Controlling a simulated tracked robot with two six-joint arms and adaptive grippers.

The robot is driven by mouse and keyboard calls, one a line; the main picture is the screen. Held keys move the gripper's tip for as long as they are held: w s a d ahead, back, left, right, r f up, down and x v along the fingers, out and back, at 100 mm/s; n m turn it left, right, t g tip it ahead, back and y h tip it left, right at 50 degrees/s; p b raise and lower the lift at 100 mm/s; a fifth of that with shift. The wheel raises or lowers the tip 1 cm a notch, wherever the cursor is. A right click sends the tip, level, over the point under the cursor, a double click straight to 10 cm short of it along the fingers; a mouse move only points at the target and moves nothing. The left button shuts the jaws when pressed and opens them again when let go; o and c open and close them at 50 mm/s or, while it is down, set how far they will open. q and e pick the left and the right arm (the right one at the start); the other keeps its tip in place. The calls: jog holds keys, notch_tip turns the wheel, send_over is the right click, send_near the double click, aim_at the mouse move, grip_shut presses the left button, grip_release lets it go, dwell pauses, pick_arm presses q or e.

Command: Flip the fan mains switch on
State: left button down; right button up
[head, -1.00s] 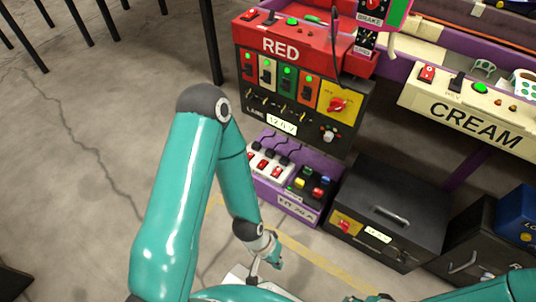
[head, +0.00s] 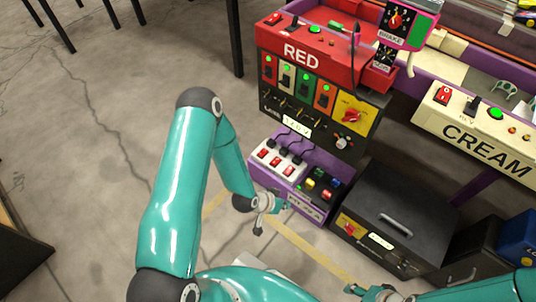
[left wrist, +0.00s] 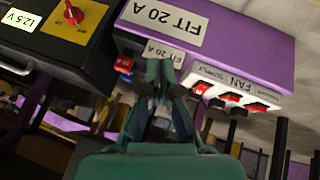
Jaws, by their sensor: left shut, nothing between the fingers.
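In the head view, a white switch strip (head: 277,158) with several red rockers lies on the purple box under the RED panel. In the left wrist view it (left wrist: 219,87) carries a FAN label (left wrist: 241,82) and shows red rockers, such as the bright one at its left end (left wrist: 202,88). I cannot tell each rocker's position. My left gripper (head: 283,207) is shut and empty by the box's lower front edge. In the left wrist view its fingertips (left wrist: 160,72) are just left of the strip; contact is unclear. My right gripper (head: 357,289) is partly visible at the bottom; its jaws are unclear.
The purple box (left wrist: 240,40) also bears a FIT 20 A label (left wrist: 164,18) and a block of coloured switches (head: 322,186) beside the strip. A black case (head: 395,218) stands to the right. The RED panel (head: 318,97) is above. The floor at left is open.

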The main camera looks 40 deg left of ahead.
pick_arm(q)
jog(key=w+a+r+m+t+y+p, duration=0.1)
jog(key=w+a+r+t+p, duration=0.1)
jog(key=a, duration=0.5)
jog(key=w+a+r+m+t+y+p, duration=0.1)
jog(key=w+a+r+t+p, duration=0.1)
jog(key=a, duration=0.6)
jog(key=shift+w+a+r+t, duration=0.2)
jog(key=shift+w+t, duration=0.5)
jog(key=shift+t, duration=0.5)
pick_arm(e)
notch_tip(320, 180, up, 6)
pick_arm(q)
jog(key=shift+w, duration=0.1)
jog(key=b, duration=0.3)
send_over(271, 167)
notch_tip(271, 167, down, 4)
jog(key=shift+f, duration=0.2)
jog(key=shift+w+f+b, duration=0.2)
jog(key=shift+f+b, duration=0.35)
jog(key=shift+f, duration=0.6)
jog(key=shift+s+f, duration=0.2)
jog(key=shift+f, duration=0.6)
pick_arm(e)
notch_tip(271, 167, down, 5)
jog(key=shift+r, duration=0.2)
